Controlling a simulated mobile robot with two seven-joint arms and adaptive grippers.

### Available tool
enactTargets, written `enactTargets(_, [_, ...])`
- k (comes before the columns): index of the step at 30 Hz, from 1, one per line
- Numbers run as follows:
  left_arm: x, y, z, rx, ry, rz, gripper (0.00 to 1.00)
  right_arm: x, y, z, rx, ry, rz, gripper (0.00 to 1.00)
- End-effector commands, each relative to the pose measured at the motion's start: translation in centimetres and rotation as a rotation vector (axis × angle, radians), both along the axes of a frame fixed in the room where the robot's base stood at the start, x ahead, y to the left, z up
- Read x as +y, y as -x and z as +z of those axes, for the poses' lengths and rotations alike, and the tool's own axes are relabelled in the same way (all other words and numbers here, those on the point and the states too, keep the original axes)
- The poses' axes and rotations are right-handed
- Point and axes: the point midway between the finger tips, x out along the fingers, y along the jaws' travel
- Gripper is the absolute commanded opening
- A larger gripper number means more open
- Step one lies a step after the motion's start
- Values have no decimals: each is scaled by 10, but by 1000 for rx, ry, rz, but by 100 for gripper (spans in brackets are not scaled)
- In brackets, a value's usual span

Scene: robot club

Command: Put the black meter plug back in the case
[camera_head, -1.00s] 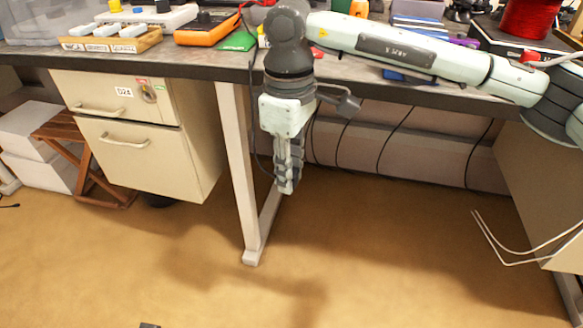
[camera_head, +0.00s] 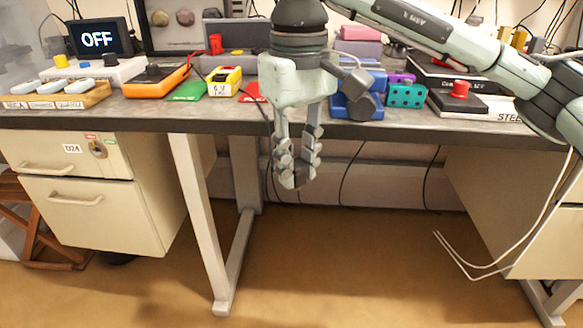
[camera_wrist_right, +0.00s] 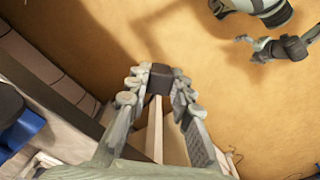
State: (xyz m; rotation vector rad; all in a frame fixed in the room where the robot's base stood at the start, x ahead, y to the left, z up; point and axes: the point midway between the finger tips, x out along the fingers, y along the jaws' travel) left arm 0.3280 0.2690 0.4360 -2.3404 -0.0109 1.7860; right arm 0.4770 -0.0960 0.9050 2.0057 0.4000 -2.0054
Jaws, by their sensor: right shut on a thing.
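My right gripper (camera_head: 296,176) hangs in front of the desk's front edge, pointing down, below the tabletop. It is shut on a small dark block, the black meter plug (camera_wrist_right: 160,78), held between the fingertips in the right wrist view. In the head view the fingers mostly hide the plug. The orange meter (camera_head: 155,82) lies on the desk at left. I cannot tell for sure which container is the case. A dark jointed part, seemingly my left gripper (camera_wrist_right: 252,48), shows at the upper right of the right wrist view; its jaws are unclear.
The desk's front edge (camera_head: 400,130) runs behind my right gripper. On the desk are a yellow box (camera_head: 224,82), a green card (camera_head: 187,92), a teal perforated block (camera_head: 406,95) and a red knob (camera_head: 460,88). Drawers (camera_head: 85,205) stand below left. The floor in front is clear.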

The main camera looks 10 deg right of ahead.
Motion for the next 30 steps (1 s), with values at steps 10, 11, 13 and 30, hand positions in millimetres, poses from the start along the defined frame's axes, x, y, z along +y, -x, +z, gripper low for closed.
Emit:
enactTargets(10, [0, 0, 0, 0, 0, 0, 100, 27, -10, 0, 1, -1, -93, 0])
enactTargets(11, [0, 0, 0, 0, 0, 0, 100, 33, -13, 0, 1, -1, -119, 0])
enactTargets(13, [0, 0, 0, 0, 0, 0, 100, 48, -19, 0, 1, -1, -181, 0])
enactTargets(30, [0, 0, 0, 0, 0, 0, 100, 96, -40, 0, 0, 0, -400, 0])
